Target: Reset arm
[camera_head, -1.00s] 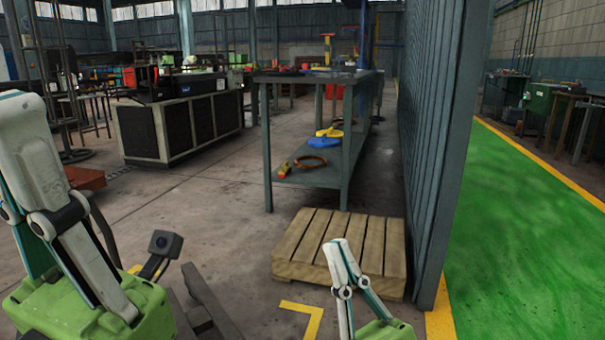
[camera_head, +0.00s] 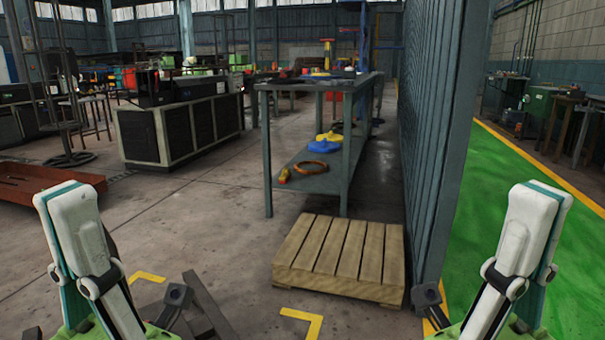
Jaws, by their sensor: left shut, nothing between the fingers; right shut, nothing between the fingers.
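My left gripper (camera_head: 68,205) rises from the bottom left, its white and teal fingers pointing up and closed together with nothing held. My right gripper (camera_head: 540,205) rises from the bottom right in much the same pose, also closed and empty. Both stand apart from the surrounding objects in the picture, at nearly the same height. Their green bodies are cut off by the bottom edge. I see no capstan drum in this view.
A wooden pallet (camera_head: 342,257) lies on the floor between the grippers. Behind it stands a metal shelf table (camera_head: 268,150) with a blue item (camera_head: 324,146) and a coil (camera_head: 310,167). A corrugated partition (camera_head: 430,140) stands at right, beside a green walkway (camera_head: 485,200).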

